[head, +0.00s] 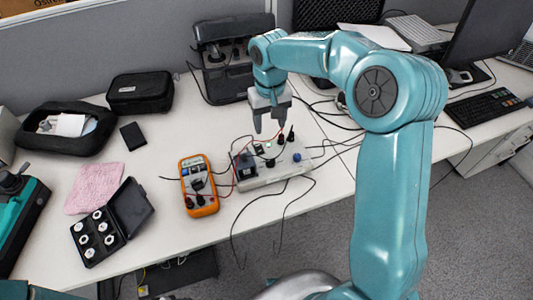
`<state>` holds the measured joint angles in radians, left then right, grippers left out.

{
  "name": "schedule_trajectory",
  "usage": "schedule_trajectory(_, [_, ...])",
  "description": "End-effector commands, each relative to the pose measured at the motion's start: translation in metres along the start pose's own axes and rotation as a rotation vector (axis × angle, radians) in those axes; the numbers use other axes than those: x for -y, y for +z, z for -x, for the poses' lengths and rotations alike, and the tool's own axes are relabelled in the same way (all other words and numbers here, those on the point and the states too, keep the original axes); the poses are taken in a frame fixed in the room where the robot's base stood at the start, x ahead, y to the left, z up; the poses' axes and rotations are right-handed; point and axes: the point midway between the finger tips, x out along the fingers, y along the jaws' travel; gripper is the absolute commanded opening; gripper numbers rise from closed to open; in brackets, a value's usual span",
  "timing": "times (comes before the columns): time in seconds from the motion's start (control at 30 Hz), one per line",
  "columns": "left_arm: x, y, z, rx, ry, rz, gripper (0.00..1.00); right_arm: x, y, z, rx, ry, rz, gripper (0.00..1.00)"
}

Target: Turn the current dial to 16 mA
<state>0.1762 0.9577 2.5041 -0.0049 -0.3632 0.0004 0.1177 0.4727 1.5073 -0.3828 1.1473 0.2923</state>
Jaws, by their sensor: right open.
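A light grey control panel (274,175) lies on the white table at the middle. It carries several small parts: a dark block (246,165), a blue knob (297,157) and dark upright pieces. I cannot tell which one is the current dial, and no scale or mA reading is legible. My right gripper (271,128) is open and empty, pointing down above the panel's back edge, apart from the knobs. An orange multimeter (199,186) with a dark dial lies just left of the panel.
Thin red and black leads join the multimeter and panel; black cables hang over the front edge. A black machine (222,60) stands behind. An open black case (111,221), pink cloth (94,187) and black pouch (140,92) lie left. A keyboard (487,107) is right.

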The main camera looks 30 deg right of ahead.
Motion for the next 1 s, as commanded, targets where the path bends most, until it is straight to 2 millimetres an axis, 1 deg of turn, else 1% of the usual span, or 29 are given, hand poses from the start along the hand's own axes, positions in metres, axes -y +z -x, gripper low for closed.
schedule_trajectory(0.17, [0.000, 0.000, 0.000, 0.001, 0.000, 0.000, 0.57, -0.002, 0.005, -0.030, 0.006, 0.001, 0.000, 0.57])
schedule_trajectory(0.4, [-0.001, 0.000, 0.003, 0.000, 0.000, 0.000, 0.57, -0.001, 0.006, -0.088, 0.006, 0.001, 0.000, 0.57])
schedule_trajectory(0.6, [-0.002, 0.001, 0.006, 0.001, 0.000, 0.000, 0.57, 0.000, 0.005, -0.130, 0.005, 0.000, -0.001, 0.57])
schedule_trajectory(0.7, [-0.002, 0.000, 0.007, 0.001, 0.000, 0.000, 0.57, 0.000, 0.004, -0.145, 0.004, 0.001, -0.001, 0.57])
schedule_trajectory(0.8, [-0.003, 0.000, 0.007, 0.000, 0.000, 0.000, 0.57, 0.001, 0.003, -0.153, 0.002, 0.000, 0.000, 0.57])
schedule_trajectory(1.0, [-0.003, 0.000, 0.007, 0.001, 0.000, 0.000, 0.57, 0.001, 0.001, -0.159, 0.000, 0.000, -0.001, 0.57])
